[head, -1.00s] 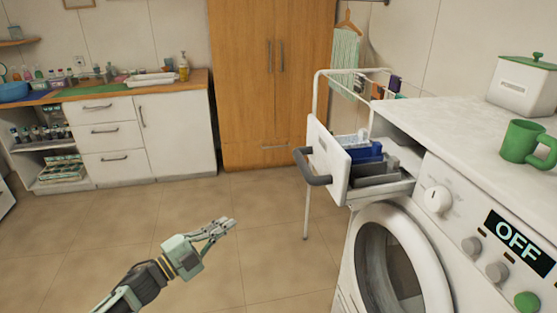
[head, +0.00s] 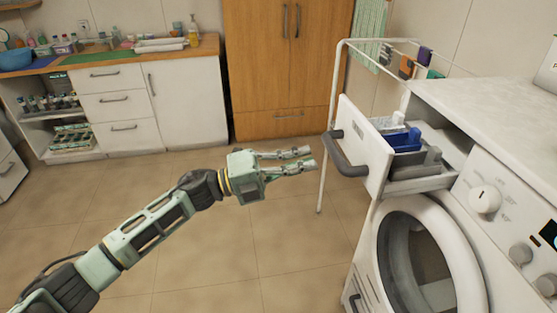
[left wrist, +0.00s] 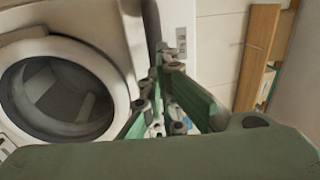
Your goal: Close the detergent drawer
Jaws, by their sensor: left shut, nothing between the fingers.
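The detergent drawer (head: 366,146) is pulled out of the upper left of the white washing machine (head: 455,186). It has a white front, a dark grey handle (head: 346,158), and blue and grey compartments inside. My left gripper (head: 308,159) is shut and empty, left of the handle with a small gap in the head view. In the left wrist view, the shut fingers (left wrist: 170,95) point toward the drawer front (left wrist: 180,35), and part of the dark handle (left wrist: 152,28) shows behind them. My right gripper is not in view.
The round washer door (head: 425,262) is below the drawer. A white drying rack (head: 335,100) with hanging cloths stands behind it. A wooden wardrobe (head: 270,70) and a white cabinet (head: 185,105) line the back. The tiled floor (head: 220,255) is clear.

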